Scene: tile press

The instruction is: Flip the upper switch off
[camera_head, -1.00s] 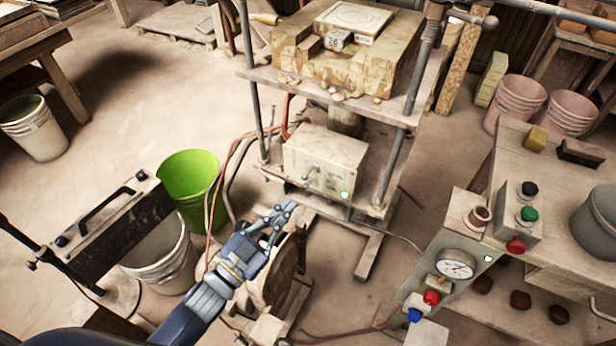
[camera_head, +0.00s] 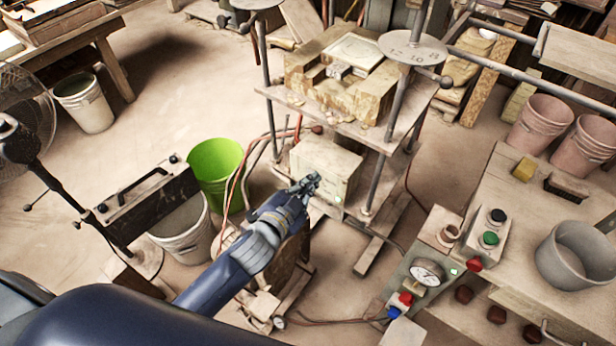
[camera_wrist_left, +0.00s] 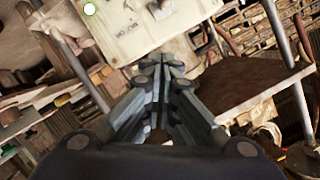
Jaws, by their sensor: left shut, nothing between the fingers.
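The pale switch box (camera_head: 332,158) sits on the lower shelf of the press frame. In the left wrist view the box face (camera_wrist_left: 122,38) fills the top, with the lit lamp (camera_wrist_left: 89,9) at the upper left. A dark switch (camera_wrist_left: 160,8) is cut by the top edge, just beyond my shut fingers (camera_wrist_left: 160,64). I cannot tell whether the fingers touch the box. The switch positions are unclear. My right gripper is out of view.
Press posts (camera_head: 379,182) stand beside the box, with a shelf bearing a mould (camera_head: 340,85) above. Cables (camera_head: 237,180) hang at its left. A green bucket (camera_head: 214,165) stands further left. A control panel with a gauge (camera_head: 428,272) and a bench (camera_head: 500,195) are at the right.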

